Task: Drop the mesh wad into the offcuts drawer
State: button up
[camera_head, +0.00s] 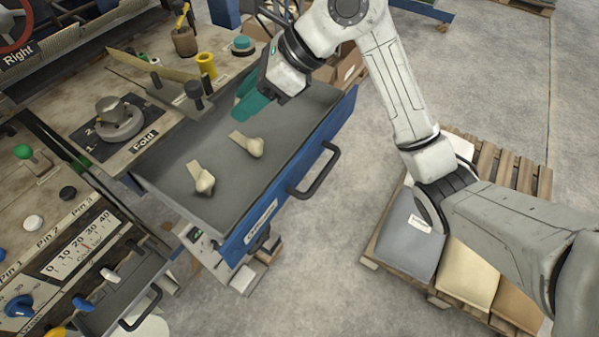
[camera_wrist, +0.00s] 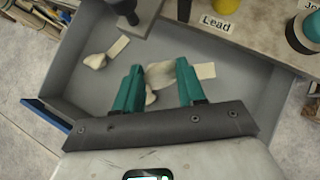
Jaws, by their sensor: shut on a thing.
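The offcuts drawer (camera_head: 222,206) is pulled out, with grey walls, a blue front and a black handle. My gripper (camera_head: 250,106) has teal fingers and hangs over the far part of the drawer. In the wrist view, my gripper (camera_wrist: 160,84) is shut on a pale mesh wad (camera_wrist: 160,74) between its fingertips. In the head view the held wad is hidden by the fingers. Two pale wads with flat tabs lie on the drawer floor, a nearer one (camera_head: 203,181) and a farther one (camera_head: 254,147).
The workbench beside the drawer holds a round metal weight (camera_head: 118,121), a yellow cylinder (camera_head: 206,65) and a teal-topped jar (camera_head: 242,44). A pallet (camera_head: 510,172) with sacks stands on the floor to the right. The drawer floor has bare room around the wads.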

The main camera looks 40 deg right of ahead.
jog(key=o, duration=1.1)
jog(key=b+v, duration=0.1)
jog(key=v, duration=1)
jog(key=shift+b, duration=0.35)
jog(key=shift+f, duration=0.1)
